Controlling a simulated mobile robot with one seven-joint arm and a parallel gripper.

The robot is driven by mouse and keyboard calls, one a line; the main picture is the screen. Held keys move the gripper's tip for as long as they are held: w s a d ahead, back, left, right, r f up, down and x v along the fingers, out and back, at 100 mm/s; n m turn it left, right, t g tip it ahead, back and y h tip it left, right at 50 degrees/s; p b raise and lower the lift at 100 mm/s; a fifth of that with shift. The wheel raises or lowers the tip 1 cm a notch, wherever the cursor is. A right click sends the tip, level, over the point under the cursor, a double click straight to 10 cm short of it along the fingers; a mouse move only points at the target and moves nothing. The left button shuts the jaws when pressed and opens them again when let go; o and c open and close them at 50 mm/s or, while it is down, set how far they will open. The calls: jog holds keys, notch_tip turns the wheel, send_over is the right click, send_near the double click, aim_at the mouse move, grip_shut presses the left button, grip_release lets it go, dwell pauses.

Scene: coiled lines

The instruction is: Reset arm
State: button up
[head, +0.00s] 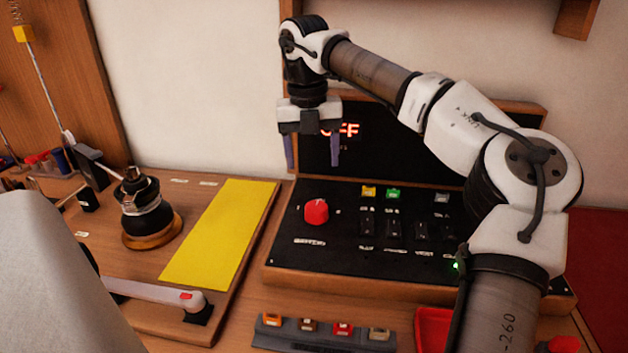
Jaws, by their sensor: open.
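My arm rises from the lower right and bends over to the left in the head view. My gripper (312,150) hangs pointing down at its end, in front of the black display panel. Its two purple-blue fingers are apart, with nothing between them. Below it is the black control panel (345,255) in a wooden frame, with a red knob (316,211). The gripper is above the knob in the picture and apart from it. The lit red display (345,130) reads "FF", its left part hidden behind my gripper.
A yellow mat (222,232) lies on the wooden board at left. A black and brass round device (147,209) stands beside it. A white handle (155,292) is at lower left. A strip of coloured blocks (322,333) and a red tray (433,328) are in front.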

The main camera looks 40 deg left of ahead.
notch_tip(320, 180, up, 2)
jog(key=shift+r, duration=0.1)
dwell(0.6)
